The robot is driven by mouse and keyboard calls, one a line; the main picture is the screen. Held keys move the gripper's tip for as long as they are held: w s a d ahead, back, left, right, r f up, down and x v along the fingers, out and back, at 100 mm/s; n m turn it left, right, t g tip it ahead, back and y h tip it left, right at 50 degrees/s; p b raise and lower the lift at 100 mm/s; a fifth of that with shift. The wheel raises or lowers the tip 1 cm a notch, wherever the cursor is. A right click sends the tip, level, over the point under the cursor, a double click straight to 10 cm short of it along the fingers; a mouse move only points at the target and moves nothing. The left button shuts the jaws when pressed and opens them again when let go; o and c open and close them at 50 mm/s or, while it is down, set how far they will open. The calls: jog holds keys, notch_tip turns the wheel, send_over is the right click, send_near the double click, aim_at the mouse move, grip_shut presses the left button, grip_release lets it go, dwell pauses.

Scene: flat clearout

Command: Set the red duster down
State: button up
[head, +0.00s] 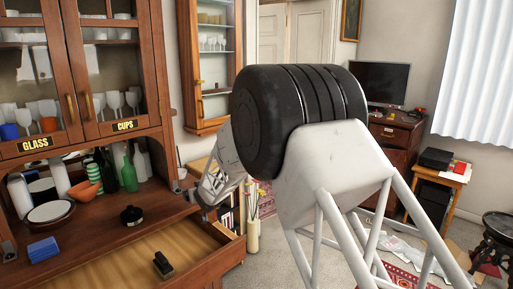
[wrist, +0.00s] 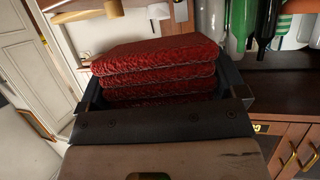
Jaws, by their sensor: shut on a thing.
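The red duster (wrist: 155,65) fills the middle of the wrist view as several thick, folded, textured red layers. My gripper (wrist: 160,105) is shut on it, with dark jaw parts at its left and right sides. In the head view my gripper (head: 207,190) is beside the right end of the cabinet counter, partly hidden behind my own arm. I cannot make out the duster in the head view. The wrist view does not show whether anything touches the duster from below.
The wooden cabinet (head: 160,85) has glass doors labelled GLASS and CUPS. Its counter (head: 95,240) carries bottles (head: 129,172), bowls, a blue stack (head: 44,249) and a black lidded pot (head: 131,215). An open drawer (head: 205,255) holds a small black object (head: 163,265). A vase (head: 252,235) stands right of it.

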jog(key=w+d+f+m+h, duration=0.1)
jog(key=w+d+f, duration=0.1)
jog(key=w+d, duration=0.6)
jog(key=s+d+f+m+t+h, duration=0.1)
jog(key=s+d+f, duration=0.1)
jog(key=d+f, duration=0.8)
jog(key=s+d+f+m+h, duration=0.1)
jog(key=s+d+f, duration=0.5)
jog(key=d+f, duration=0.2)
jog(key=s+d+f+m+h, duration=0.2)
jog(key=s+d+f, duration=0.4)
jog(key=f, duration=0.6)
jog(key=s+d+f+m+t+h, duration=0.1)
jog(key=s+d+f+h, duration=0.1)
jog(key=s+d+f, duration=0.5)
jog(key=d+f, duration=0.3)
jog(key=shift+d+f, duration=0.15)
jog(key=shift+f, duration=0.05)
